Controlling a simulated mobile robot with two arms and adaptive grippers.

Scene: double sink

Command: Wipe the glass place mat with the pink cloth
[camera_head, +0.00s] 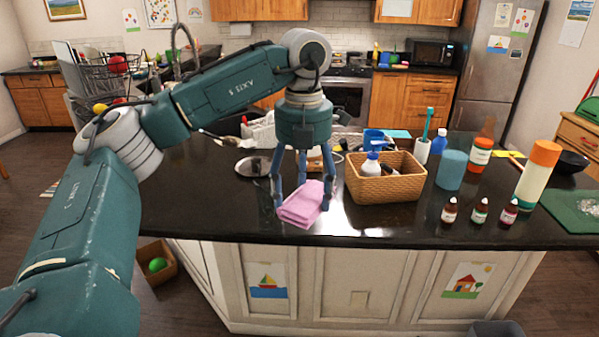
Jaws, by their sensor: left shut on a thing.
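The pink cloth (304,206) lies folded at the front of the dark counter, left of the wicker basket. My left gripper (301,196) points down over it, with its fingers shut on the cloth. I cannot tell whether the cloth still touches the counter. A flat green mat (560,205), which looks like the glass place mat, lies at the right end of the counter. Pale specks show on it, and its right side is cut off by the picture edge. My right gripper is not in view.
The wicker basket (385,190) holds a soap bottle. Three small dark bottles (480,210) stand in a row between basket and mat. Behind them are a blue cup (451,170) and an orange-capped bottle (537,174). A black bowl (571,163) sits behind the mat.

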